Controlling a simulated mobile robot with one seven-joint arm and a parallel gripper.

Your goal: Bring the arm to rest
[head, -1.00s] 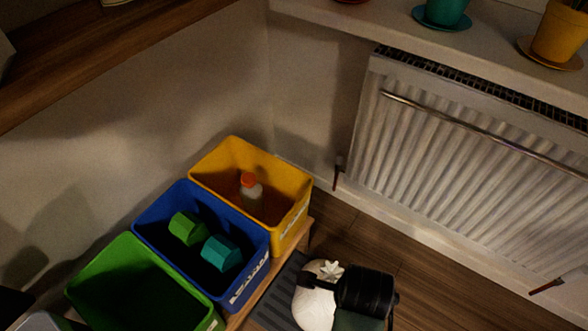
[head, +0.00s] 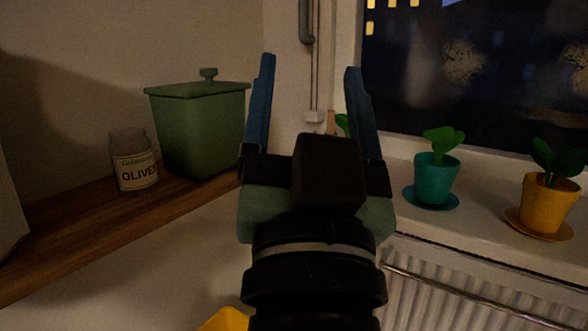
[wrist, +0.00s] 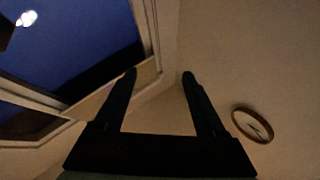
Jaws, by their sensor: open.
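My gripper (head: 308,75) is raised in the middle of the head view, with its two blue fingers pointing up and spread apart. It is open and nothing is between the fingers. In the wrist view my gripper (wrist: 158,78) also shows open and empty, facing the upper wall and ceiling. My black wrist and arm hide part of the corner and the windowsill behind them.
A wooden shelf (head: 60,230) at left holds an olive jar (head: 133,162) and a green lidded canister (head: 203,125). Potted plants in teal (head: 436,180) and yellow (head: 547,205) pots stand on the windowsill. A radiator (head: 440,300) is below. A wall clock (wrist: 252,125) shows.

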